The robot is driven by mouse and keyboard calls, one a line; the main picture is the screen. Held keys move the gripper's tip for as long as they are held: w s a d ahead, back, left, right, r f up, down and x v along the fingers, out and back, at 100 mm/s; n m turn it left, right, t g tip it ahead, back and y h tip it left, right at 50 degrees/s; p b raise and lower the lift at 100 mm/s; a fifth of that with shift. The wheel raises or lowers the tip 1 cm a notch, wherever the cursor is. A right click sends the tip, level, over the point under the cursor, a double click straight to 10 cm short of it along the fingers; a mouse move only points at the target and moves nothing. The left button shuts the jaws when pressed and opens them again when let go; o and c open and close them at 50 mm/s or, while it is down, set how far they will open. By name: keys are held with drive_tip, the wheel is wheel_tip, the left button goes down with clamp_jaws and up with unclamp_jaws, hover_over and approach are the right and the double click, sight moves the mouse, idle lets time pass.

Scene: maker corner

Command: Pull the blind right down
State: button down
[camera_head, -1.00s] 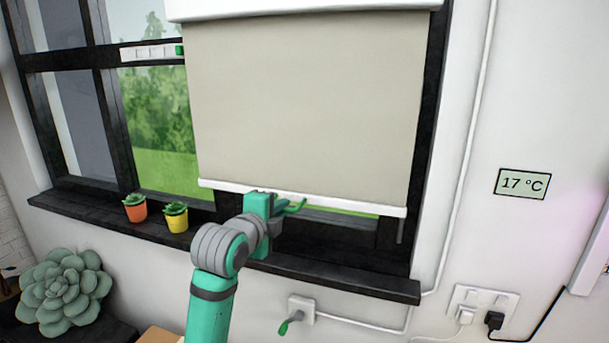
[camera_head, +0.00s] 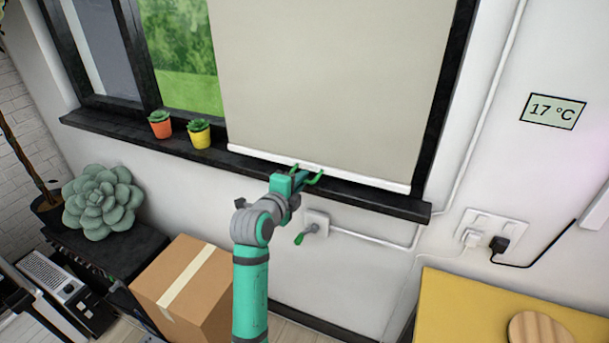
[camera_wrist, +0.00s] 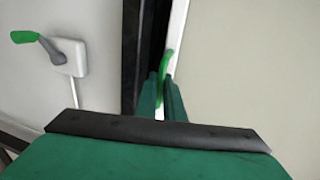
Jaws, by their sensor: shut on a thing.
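The beige roller blind (camera_head: 335,80) covers the right part of the window in the head view. Its white bottom bar (camera_head: 375,182) is level with the black window sill (camera_head: 400,206).
Orange and yellow plant pots (camera_head: 160,128) stand on the sill, left of the blind. A wall box with a green-tipped crank (camera_head: 316,224) is just below the sill. A cardboard box (camera_head: 185,285) is lower left, and a yellow worktop (camera_head: 480,310) is lower right.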

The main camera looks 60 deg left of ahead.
drive_tip(key=shift+s+f, duration=0.15)
drive_tip(key=shift+f, duration=0.25)
drive_tip(key=c, duration=1.9)
unclamp_jaws()
drive_tip(key=shift+o, duration=0.2)
drive_tip(key=shift+r, duration=0.1)
drive_tip(key=shift+r, duration=0.1)
drive_tip(key=v, duration=1)
drive_tip(key=shift+s+d, duration=0.25)
